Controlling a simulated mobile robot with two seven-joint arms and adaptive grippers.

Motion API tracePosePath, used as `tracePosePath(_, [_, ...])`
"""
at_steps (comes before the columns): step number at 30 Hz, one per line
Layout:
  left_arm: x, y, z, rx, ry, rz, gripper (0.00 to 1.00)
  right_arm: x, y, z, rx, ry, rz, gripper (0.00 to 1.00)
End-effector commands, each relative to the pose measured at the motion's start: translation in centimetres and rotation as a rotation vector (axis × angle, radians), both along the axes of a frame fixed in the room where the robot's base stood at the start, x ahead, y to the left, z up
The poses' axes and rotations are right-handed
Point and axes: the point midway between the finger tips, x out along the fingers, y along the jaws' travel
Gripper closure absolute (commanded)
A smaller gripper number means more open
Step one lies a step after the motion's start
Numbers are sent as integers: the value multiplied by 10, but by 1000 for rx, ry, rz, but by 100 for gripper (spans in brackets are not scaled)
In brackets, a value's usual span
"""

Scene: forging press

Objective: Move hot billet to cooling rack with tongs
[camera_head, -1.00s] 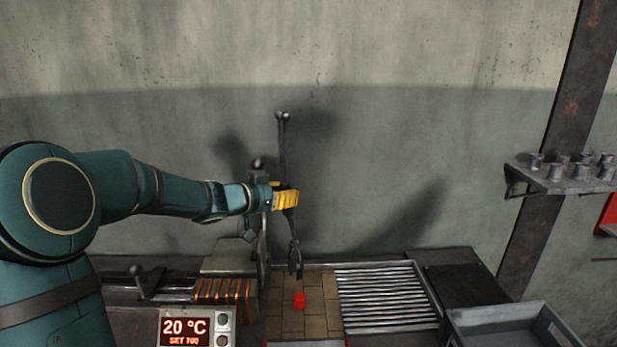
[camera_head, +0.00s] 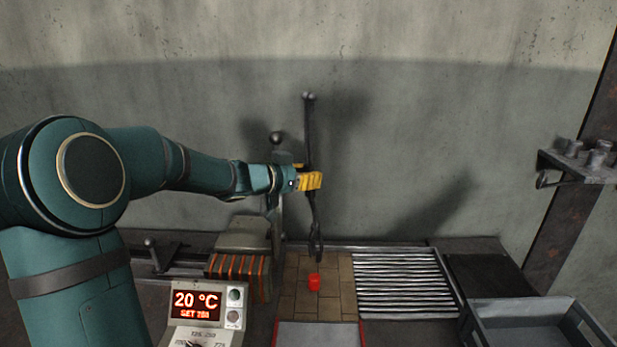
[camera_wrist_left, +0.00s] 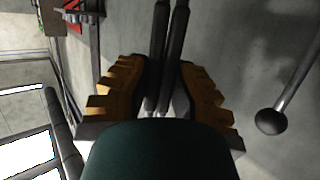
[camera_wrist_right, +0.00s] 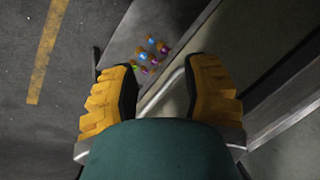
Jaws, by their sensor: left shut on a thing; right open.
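The hot billet (camera_head: 314,282) is a small glowing red piece on the tan brick tiles (camera_head: 338,300). My left gripper (camera_head: 311,181) is shut on the dark tongs (camera_head: 309,135), which hang upright with their jaws low. The tong jaws appear just above or behind the billet; I cannot tell if they touch it. In the left wrist view the two tong handles (camera_wrist_left: 165,60) run between the yellow fingers (camera_wrist_left: 163,95). The cooling rack (camera_head: 405,283), with silver bars, is bare, right of the tiles. My right gripper (camera_wrist_right: 165,85) is open and empty in its wrist view.
A heater control box (camera_head: 207,305) reading 20 °C stands front left, beside a unit with glowing orange slots (camera_head: 238,265). A grey bin (camera_head: 530,312) is at front right. A wall shelf (camera_head: 585,165) holds metal pieces. A ball-topped lever (camera_head: 277,140) rises behind my left wrist.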

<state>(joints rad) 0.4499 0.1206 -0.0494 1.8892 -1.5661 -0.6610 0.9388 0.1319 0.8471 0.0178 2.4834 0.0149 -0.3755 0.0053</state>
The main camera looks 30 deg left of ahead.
Motion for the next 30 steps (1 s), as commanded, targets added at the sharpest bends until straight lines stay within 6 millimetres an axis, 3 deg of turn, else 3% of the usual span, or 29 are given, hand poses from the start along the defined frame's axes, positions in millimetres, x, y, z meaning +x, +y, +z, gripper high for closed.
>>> tracePosePath(12, [0, 0, -26, 0, -4, 0, 100, -7, 2, -34, 2, 17, 13, 53])
tracePosePath(27, [0, 0, -33, -1, -3, 0, 100, -7, 2, -30, 1, 15, 13, 53])
tracePosePath(28, [0, 0, -33, -1, -3, 0, 77, -7, 2, -30, 1, 15, 13, 53])
tracePosePath(30, [0, 0, -33, -1, -3, 0, 77, -7, 2, -31, 1, 15, 13, 53])
